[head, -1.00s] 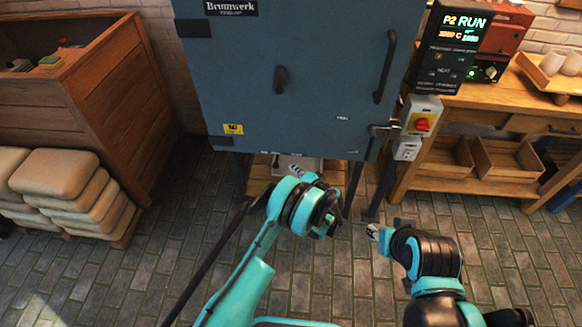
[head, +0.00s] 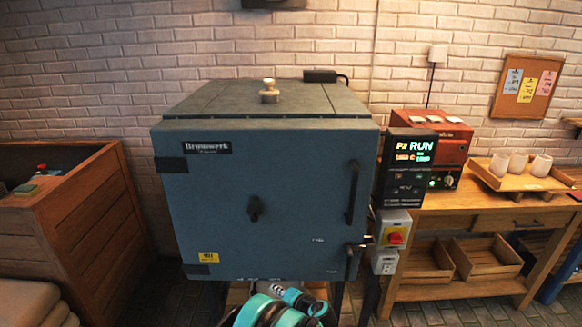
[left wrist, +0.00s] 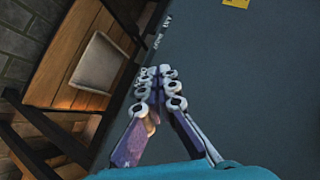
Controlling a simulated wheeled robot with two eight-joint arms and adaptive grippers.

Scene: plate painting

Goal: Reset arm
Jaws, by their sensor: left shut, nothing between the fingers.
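My left gripper (left wrist: 157,78) shows in the left wrist view with its fingers together and nothing between them. Its fingertips are near the lower edge of the blue-grey kiln front (left wrist: 235,75). In the head view, part of my teal and black left arm (head: 275,312) shows at the bottom edge, below the kiln; its fingers are hard to make out there. My right gripper is not in the head view. The kiln (head: 290,220) stands with its door shut, its handle upright on the right side.
A control box reading RUN (head: 412,160) and a red-knobbed switch (head: 396,237) sit right of the kiln. A wooden bench (head: 470,205) holds a tray of white cups (head: 520,180). A wooden cabinet (head: 90,215) and stacked sacks (head: 35,303) stand at left.

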